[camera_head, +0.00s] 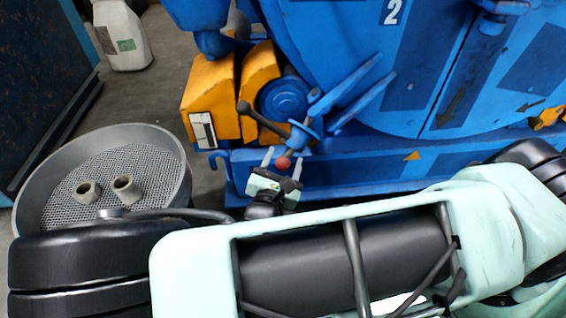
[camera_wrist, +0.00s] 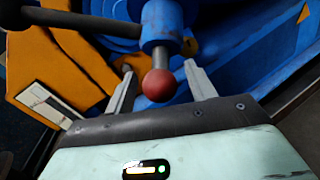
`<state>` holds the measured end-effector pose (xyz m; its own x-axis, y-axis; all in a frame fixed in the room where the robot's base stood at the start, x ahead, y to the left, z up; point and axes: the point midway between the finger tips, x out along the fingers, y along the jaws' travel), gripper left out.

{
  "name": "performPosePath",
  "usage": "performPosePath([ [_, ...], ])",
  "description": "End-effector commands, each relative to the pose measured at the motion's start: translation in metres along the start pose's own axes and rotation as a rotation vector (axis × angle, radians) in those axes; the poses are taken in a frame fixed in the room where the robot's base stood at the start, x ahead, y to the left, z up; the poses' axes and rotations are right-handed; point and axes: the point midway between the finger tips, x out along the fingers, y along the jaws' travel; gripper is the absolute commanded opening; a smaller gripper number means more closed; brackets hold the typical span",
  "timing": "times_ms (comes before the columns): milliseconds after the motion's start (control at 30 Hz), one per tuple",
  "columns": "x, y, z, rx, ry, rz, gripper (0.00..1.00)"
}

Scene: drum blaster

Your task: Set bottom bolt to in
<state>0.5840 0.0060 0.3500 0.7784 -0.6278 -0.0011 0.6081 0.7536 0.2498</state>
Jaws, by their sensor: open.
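The bolt is on the blue drum machine, with a blue collar (camera_wrist: 160,22) and a short metal rod ending in a red ball knob (camera_wrist: 159,85). In the head view the red knob (camera_head: 283,162) is at the machine's lower front, below the blue collar (camera_head: 301,136). A dark lever handle (camera_head: 258,119) runs from the collar up to the left. My gripper (camera_head: 279,157) is open, with one finger on each side of the red knob. In the wrist view my gripper (camera_wrist: 162,78) shows gaps between the knob and both fingers. I cannot tell whether the bolt is in or out.
Yellow blocks (camera_head: 232,90) and the blue drum (camera_head: 420,60) stand behind the bolt. A blue frame rail (camera_head: 350,170) runs along the machine's bottom. A round mesh basket (camera_head: 120,170) with two metal nozzles stands at left. A white jug (camera_head: 122,35) is at the back left.

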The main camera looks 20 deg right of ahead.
Motion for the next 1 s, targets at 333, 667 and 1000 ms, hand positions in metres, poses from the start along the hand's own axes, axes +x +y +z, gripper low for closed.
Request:
performPosePath([
  [333, -0.001, 0.0, 0.0, 0.0, 0.0, 0.0, 0.0],
  [667, -0.005, -0.003, 0.009, -0.012, 0.03, 0.019, 0.0],
  [1000, -0.018, -0.015, 0.029, -0.05, 0.138, 0.089, 0.0],
])
